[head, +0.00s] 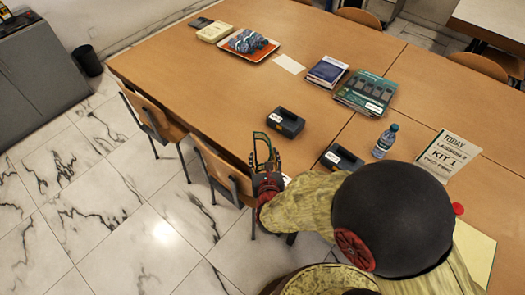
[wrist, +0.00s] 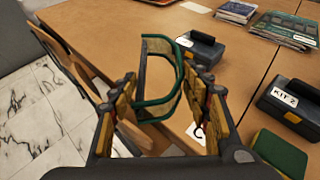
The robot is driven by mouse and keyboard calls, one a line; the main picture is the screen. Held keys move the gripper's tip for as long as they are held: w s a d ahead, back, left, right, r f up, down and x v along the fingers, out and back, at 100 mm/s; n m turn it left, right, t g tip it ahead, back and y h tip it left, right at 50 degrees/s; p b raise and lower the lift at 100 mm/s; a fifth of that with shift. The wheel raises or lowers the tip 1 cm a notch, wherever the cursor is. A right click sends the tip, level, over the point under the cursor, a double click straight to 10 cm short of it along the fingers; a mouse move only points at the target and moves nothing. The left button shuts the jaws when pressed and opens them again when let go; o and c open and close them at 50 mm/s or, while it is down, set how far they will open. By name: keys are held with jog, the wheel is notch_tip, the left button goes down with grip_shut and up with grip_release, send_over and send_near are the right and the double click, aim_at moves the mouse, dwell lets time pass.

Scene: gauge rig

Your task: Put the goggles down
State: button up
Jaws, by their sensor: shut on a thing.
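The goggles (head: 261,147), with a green frame and a clear lens, are held up by my gripper (head: 267,179) near the front edge of the table (head: 190,80). In the wrist view the goggles (wrist: 178,72) sit between the two fingers of my gripper (wrist: 160,97), which is shut on them. They appear to be above the table edge and the chair side; the exact height is hard to tell. An orange tray (head: 266,53) with several blue-grey items in it lies toward the table's far end.
A black case (head: 285,122) and a second case, marked KIT 2 (wrist: 290,103), stand near the goggles. A bottle (head: 385,141), a sign (head: 447,155), books (head: 327,71) and a white card (head: 289,63) are on the table. Chairs (head: 222,170) line the front edge. The left-middle tabletop is clear.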

aim_at(264, 149)
jog(key=shift+s+a+f, duration=0.25)
jog(key=shift+a+f, duration=0.15)
jog(key=b+x, duration=0.1)
jog(key=x, duration=0.2)
jog(key=d+b+x, duration=0.1)
jog(key=x, duration=0.1)
jog(key=b+x, duration=0.1)
jog(key=x, duration=0.2)
jog(key=shift+w+d+f, duration=0.25)
jog(key=shift+d+f, duration=0.05)
jog(key=shift+f, duration=0.15)
jog(key=w+f+b, duration=0.1)
jog(key=w+f, duration=0.1)
jog(key=w+f+b, duration=0.1)
jog(key=w+f, duration=0.2)
jog(key=shift+w+d+f, duration=0.15)
jog(key=shift+f, duration=0.1)
jog(key=shift+w+f, duration=0.15)
jog(key=shift+f, duration=0.05)
jog(key=shift+w+f+b, duration=0.1)
jog(key=shift+f+b, duration=0.95)
jog(key=shift+f, duration=0.5)
jog(key=shift+f, duration=0.1)
jog(key=o, duration=1.2)
jog(key=shift+c, duration=0.2)
